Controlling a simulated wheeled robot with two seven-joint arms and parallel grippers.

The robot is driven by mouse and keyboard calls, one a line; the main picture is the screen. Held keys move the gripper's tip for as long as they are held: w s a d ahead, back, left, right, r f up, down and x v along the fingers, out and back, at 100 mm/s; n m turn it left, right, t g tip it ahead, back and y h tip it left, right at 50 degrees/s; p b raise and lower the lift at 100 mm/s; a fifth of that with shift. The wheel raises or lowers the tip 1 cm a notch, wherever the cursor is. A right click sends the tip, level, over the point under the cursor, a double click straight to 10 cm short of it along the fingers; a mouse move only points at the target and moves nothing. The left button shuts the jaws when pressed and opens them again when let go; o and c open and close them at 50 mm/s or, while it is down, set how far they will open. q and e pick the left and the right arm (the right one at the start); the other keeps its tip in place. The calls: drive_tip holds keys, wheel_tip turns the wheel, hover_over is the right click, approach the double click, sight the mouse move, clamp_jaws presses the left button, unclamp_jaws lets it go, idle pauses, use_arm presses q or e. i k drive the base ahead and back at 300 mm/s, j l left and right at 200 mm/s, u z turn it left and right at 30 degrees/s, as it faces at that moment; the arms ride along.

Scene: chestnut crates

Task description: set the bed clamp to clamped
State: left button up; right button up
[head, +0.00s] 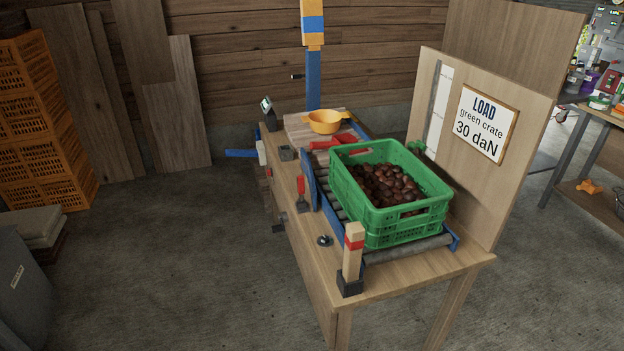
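A green crate (385,226) of brown chestnuts (388,187) sits on the roller bed (408,249) of a wooden bench. I cannot tell for sure which part is the bed clamp. A small lever with a red handle (301,185) stands upright on the bench, left of a blue plate (310,178) at the bed's side. A wooden post with a red band (353,254) stands upright in a black base at the near corner. No labels for a clamp setting are readable. Neither of my grippers is in view.
The wooden bench (320,270) has a tall board with a "LOAD green crate 30 daN" sign (487,123) on its right. Orange crates (40,130) are stacked at left.

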sight(300, 178)
drive_tip(key=i+z, duration=0.1)
drive_tip(key=z, duration=0.35)
drive_tip(key=i+j+z, duration=0.15)
drive_tip(key=j+z, duration=0.15)
drive_tip(key=i+j+z, duration=0.1)
drive_tip(key=j+z, duration=0.15)
drive_tip(key=j, duration=0.15)
drive_tip(key=i+j, duration=0.15)
drive_tip(key=j, duration=0.3)
drive_tip(key=i+j+z, duration=0.1)
drive_tip(key=j, duration=0.4)
drive_tip(key=i+j+z, duration=0.1)
drive_tip(key=j, duration=0.4)
drive_tip(key=i+j, duration=0.2)
drive_tip(key=j, duration=0.25)
drive_tip(key=i+j+z, duration=0.1)
drive_tip(key=j, duration=0.4)
